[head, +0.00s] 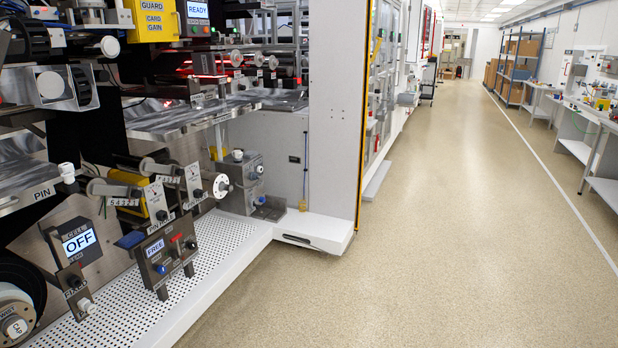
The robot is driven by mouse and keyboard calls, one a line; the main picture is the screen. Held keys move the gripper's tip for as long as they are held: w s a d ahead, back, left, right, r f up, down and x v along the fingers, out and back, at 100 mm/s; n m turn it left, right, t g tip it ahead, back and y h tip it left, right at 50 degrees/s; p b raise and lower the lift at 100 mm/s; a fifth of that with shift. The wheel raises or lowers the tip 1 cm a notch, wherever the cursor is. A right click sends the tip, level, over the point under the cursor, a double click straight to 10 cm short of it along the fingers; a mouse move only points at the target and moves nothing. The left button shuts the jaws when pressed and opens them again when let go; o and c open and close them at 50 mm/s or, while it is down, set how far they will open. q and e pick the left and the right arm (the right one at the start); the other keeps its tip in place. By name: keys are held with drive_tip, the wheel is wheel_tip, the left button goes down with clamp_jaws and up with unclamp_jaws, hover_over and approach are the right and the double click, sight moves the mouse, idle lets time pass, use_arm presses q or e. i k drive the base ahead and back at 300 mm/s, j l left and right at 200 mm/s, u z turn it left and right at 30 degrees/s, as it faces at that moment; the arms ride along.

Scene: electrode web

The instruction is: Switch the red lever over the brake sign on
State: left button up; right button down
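A dark grey control box (168,256) stands on legs on the white perforated ledge at the lower left. A small display (154,247) on its sloped face reads FREE. A small red lever (177,239) sticks up on the right half of that face. A small white sign (177,263) lies below the lever, but its lettering is too small to read. A blue knob (160,269) and a dark knob (191,244) sit on the same face. Neither of my grippers shows in the head view, so nothing is seen touching the box.
The white perforated ledge (215,235) runs along the machine's foot. Rollers and foil webs hang above the box. A white cabinet (332,110) stands beyond it. The beige floor (420,230) to the right is clear.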

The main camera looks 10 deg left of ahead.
sight(175, 238)
drive_tip(key=i+j+u, duration=0.1)
drive_tip(key=i+u, duration=0.8)
drive_tip(key=i+j+u, duration=0.2)
drive_tip(key=i, duration=0.25)
drive_tip(key=i+u, duration=0.2)
drive_tip(key=i, duration=0.3)
drive_tip(key=i+j, duration=0.5)
